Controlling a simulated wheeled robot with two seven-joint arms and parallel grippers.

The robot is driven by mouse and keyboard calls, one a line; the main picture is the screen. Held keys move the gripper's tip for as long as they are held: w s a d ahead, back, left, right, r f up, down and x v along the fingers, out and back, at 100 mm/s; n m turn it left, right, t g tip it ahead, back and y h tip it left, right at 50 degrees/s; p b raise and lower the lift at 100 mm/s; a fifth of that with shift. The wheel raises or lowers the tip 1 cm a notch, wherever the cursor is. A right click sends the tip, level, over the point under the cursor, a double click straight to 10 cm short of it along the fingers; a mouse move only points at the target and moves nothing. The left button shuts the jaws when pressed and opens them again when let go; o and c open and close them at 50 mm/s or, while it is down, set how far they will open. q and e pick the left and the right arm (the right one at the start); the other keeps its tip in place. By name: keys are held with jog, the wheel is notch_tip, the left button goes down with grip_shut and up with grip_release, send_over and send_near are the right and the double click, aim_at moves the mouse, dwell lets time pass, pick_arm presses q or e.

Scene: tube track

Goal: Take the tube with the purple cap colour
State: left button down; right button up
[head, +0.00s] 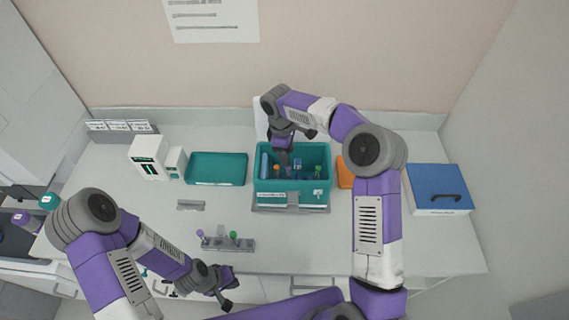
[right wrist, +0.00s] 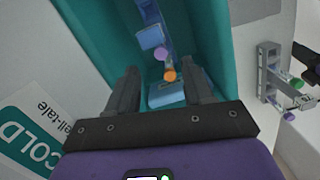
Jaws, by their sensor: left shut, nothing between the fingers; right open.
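A teal bin (head: 325,200) stands at the back middle with several capped tubes and blue pieces inside. In the right wrist view a purple cap (right wrist: 160,54) and an orange cap (right wrist: 170,75) show inside the bin. My right gripper (head: 283,158) is over the bin's left part, pointing down. Its open fingers (right wrist: 164,80) are on either side of the orange cap in that picture, with the purple cap just beyond; contact cannot be told. Another purple cap (head: 200,233) stands in a grey rack (head: 215,245) in front. My left gripper (head: 229,294) is shut and empty by the table's front edge.
The rack also holds a green-capped tube (head: 234,235). A teal tray (head: 216,169) and a white device (head: 149,156) stand left of the bin. An orange item (head: 345,175) and a blue-lidded box (head: 438,188) are to the right. The table's front right is clear.

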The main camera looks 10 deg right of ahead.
aim_at(288, 176)
jog(key=f, duration=0.3)
jog(key=f+p, duration=0.1)
jog(key=f, duration=0.3)
jog(key=shift+s+d+f, duration=0.15)
jog(key=shift+d, duration=0.05)
jog(key=c, duration=0.9)
